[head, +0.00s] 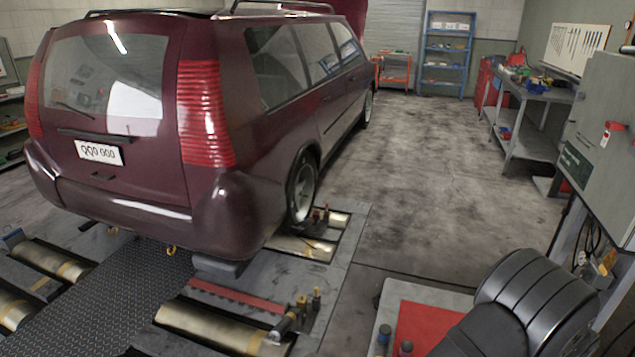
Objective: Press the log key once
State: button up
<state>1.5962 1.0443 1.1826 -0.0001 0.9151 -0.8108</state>
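I cannot pick out a log key in the head view. A grey cabinet (600,130) stands at the right edge, with a red fitting (611,132) and a dark green label on its front. Part of it is cut off by the frame, and I see no readable key on it. A dark ribbed part of my own arm fills the lower right, in front of the area below the cabinet. My gripper's fingers do not show.
A maroon car (190,110) stands with its rear wheel at metal rollers (215,328) on the left. A red-topped low unit (425,325) is beside my arm. A workbench (530,95) and blue shelf (447,55) stand behind. The middle floor is clear.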

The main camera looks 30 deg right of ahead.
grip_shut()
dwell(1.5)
